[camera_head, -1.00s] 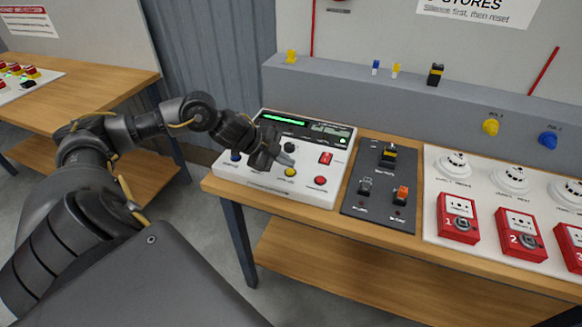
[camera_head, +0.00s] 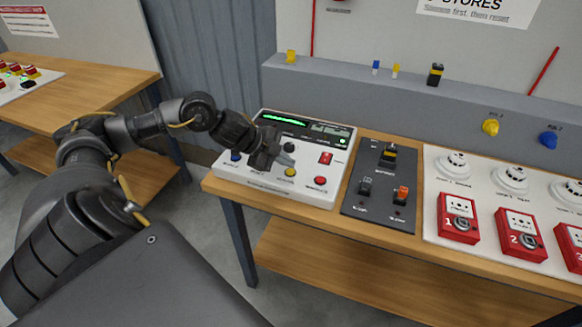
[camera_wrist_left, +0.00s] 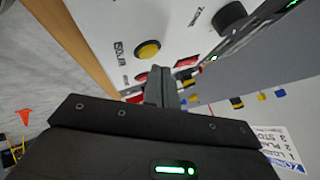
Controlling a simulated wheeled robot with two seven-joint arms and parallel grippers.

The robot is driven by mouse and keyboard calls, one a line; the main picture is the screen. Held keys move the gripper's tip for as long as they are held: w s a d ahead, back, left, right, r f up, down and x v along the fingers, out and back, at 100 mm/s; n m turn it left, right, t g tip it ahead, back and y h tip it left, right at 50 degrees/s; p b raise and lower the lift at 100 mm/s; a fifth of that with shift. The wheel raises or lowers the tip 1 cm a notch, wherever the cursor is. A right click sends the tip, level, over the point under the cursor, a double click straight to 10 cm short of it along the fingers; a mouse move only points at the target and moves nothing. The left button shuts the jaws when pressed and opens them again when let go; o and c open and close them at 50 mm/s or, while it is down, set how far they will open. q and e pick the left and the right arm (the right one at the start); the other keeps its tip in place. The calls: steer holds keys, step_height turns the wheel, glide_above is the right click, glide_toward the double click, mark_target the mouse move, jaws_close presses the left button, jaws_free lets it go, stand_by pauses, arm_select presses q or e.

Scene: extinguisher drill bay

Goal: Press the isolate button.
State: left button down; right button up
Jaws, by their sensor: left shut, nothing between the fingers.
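The white control panel (camera_head: 262,186) lies on the wooden bench. Its yellow button (camera_head: 290,172) is near the front edge, and a partly readable label beside it in the left wrist view (camera_wrist_left: 148,50) seems to begin "ISOL". My left gripper (camera_head: 285,159) is shut and empty. In the head view its fingertips appear just behind the yellow button. In the left wrist view the gripper fingers (camera_wrist_left: 163,86) show below the yellow button and apart from it. Contact with the panel cannot be made out. My right gripper is not in view.
On the panel, a red button (camera_head: 320,181) sits right of the yellow one, with a red switch (camera_head: 325,158) behind it and a blue button (camera_head: 236,156) at left. A dark switch plate (camera_head: 378,215) and red call points (camera_head: 457,218) stand further right.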

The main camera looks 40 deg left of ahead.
mark_target(286, 172)
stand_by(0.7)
arm_select(q)
steer(key=shift+f, duration=0.45)
steer(key=shift+f+b, duration=0.35)
steer(key=shift+f, duration=0.1)
stand_by(0.7)
steer(key=shift+r, duration=0.1)
steer(key=shift+r+p, duration=0.75)
steer(key=shift+p, duration=0.2)
step_height(286, 172, up, 5)
steer(key=p, duration=0.5)
steer(key=shift+r, duration=0.1)
